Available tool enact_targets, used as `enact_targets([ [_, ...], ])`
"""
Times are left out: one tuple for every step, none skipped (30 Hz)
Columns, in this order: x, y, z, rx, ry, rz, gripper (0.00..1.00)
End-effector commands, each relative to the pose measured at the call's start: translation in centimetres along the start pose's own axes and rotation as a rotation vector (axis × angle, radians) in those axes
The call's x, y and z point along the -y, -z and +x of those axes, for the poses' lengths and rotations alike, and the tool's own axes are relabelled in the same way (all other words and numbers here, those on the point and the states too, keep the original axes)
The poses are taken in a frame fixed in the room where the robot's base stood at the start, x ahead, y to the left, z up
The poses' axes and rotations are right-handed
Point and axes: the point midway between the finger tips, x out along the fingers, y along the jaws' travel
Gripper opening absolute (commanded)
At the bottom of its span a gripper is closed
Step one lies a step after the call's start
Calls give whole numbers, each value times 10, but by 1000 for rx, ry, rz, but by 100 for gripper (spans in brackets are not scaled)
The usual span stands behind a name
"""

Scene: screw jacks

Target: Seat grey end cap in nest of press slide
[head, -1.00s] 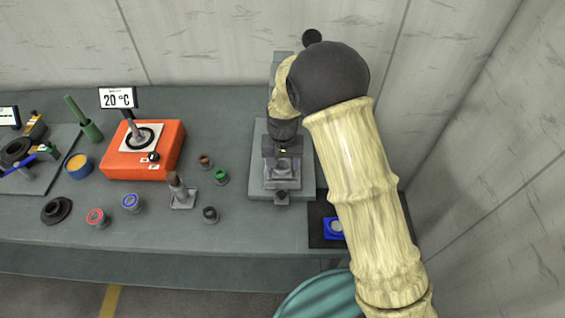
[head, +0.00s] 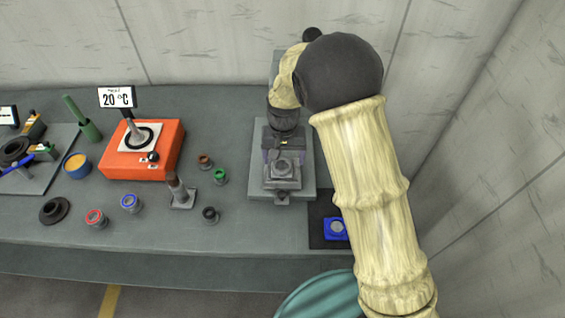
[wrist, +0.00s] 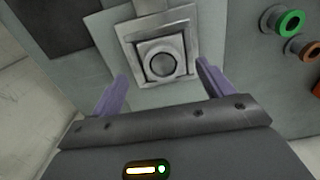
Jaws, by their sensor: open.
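The press slide (head: 282,183) is a grey block with a square nest on the press base, below my arm. A round grey end cap (wrist: 163,64) with a dark centre sits inside the square frame of the nest (wrist: 187,48) in the wrist view, and looks level. The cap also shows in the head view (head: 284,166). My gripper (wrist: 161,70) is open, its two purple fingers apart to the left and right of the nest and not touching the cap. In the head view the fingers are partly hidden by the wrist.
Left of the press stand small caps with green (head: 220,175), brown (head: 205,161), black (head: 210,214), blue (head: 131,202) and red (head: 95,217) rings. A post on a foot (head: 180,192), an orange heater (head: 142,152) and a dark mat with a blue item (head: 336,229) are nearby.

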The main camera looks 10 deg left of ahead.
Motion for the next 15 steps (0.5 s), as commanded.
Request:
enact_targets([
  [1, 1, -10, -6, 3, -1, 80],
  [2, 1, -15, -6, 4, -1, 80],
  [2, 1, -22, -6, 4, -1, 80],
  [2, 1, -27, -7, 4, -1, 80],
  [2, 1, -31, -7, 4, -1, 80],
  [2, 1, -36, -6, 4, -2, 80],
  [2, 1, -39, -7, 4, -2, 80],
  [2, 1, -41, -7, 4, -2, 80],
  [2, 1, -43, -5, 4, -3, 80],
  [2, 0, -44, -5, 3, -3, 80],
  [2, 0, -45, -4, 3, -3, 80],
  [2, 0, -46, -4, 4, -3, 80],
  [2, 0, -46, -4, 4, -3, 80],
  [2, 0, -46, -4, 4, -3, 80],
  [3, 0, -46, -5, 4, -3, 80],
])
